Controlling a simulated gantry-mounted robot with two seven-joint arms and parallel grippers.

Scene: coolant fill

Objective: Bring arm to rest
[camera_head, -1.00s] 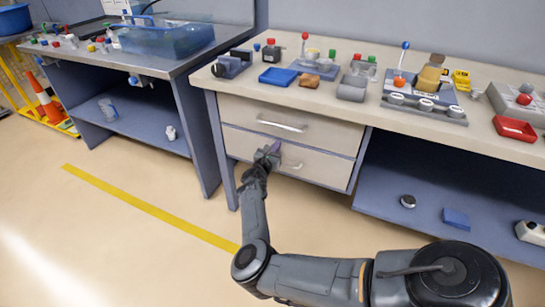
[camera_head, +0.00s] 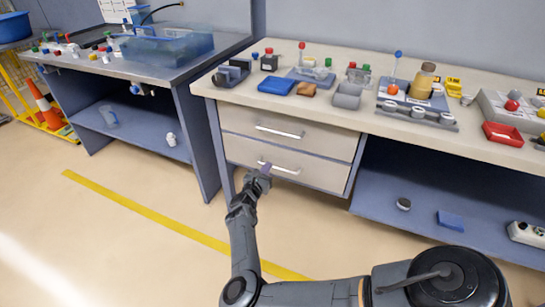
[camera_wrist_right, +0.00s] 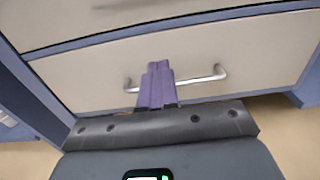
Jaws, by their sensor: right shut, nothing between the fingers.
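My right gripper (camera_head: 264,168) is in front of the lower drawer of the workbench, near its handle (camera_head: 279,167). In the right wrist view its purple fingers (camera_wrist_right: 156,84) are together with nothing between them. They overlap the middle of the silver handle (camera_wrist_right: 205,79) in that view; whether they touch it I cannot tell. Both drawers look closed, the upper one with its own handle (camera_head: 280,131). My right arm reaches up from the bottom of the head view. My left gripper is not in view.
The bench top (camera_head: 470,140) holds a blue tray (camera_head: 276,85), a grey bin (camera_head: 347,96), a red tray (camera_head: 503,134) and a brown-capped bottle (camera_head: 424,80). A lower shelf (camera_head: 400,224) is at right. A second bench with a blue tub (camera_head: 168,45) stands at left. Floor in front is clear.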

